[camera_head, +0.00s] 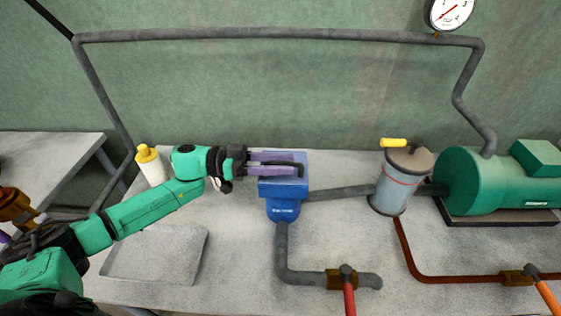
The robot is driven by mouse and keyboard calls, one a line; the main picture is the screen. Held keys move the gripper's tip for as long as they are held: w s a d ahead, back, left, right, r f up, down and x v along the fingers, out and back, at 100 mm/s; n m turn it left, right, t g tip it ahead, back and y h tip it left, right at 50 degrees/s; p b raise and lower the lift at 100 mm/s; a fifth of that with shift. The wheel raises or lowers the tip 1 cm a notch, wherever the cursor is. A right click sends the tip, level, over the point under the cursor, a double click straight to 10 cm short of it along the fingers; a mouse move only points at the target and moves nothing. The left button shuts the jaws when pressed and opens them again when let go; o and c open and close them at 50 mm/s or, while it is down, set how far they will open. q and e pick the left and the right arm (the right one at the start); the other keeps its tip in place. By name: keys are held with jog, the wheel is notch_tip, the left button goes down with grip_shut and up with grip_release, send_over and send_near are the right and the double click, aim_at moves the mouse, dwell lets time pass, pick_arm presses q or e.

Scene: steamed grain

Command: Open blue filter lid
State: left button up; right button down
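The blue filter (283,208) stands on the grey table, with a boxy upper part and a rounded lower body joined to grey pipes. Its lid (297,157) looks shut, lying level on top. A dark bar, apparently the lid's handle, runs along the top by my fingers. My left gripper (274,163) reaches in from the left, with its purple fingers over the lid at the dark bar. The fingers hide part of the lid and bar, and I cannot tell whether they grip it.
A white bottle with a yellow cap (150,165) stands behind my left arm. A shallow grey tray (155,255) lies in front of it. To the right are a grey canister with a yellow handle (400,180), a green tank (487,180) and a red valve handle (349,300).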

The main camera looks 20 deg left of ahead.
pick_arm(q)
grip_shut()
dwell(1.3)
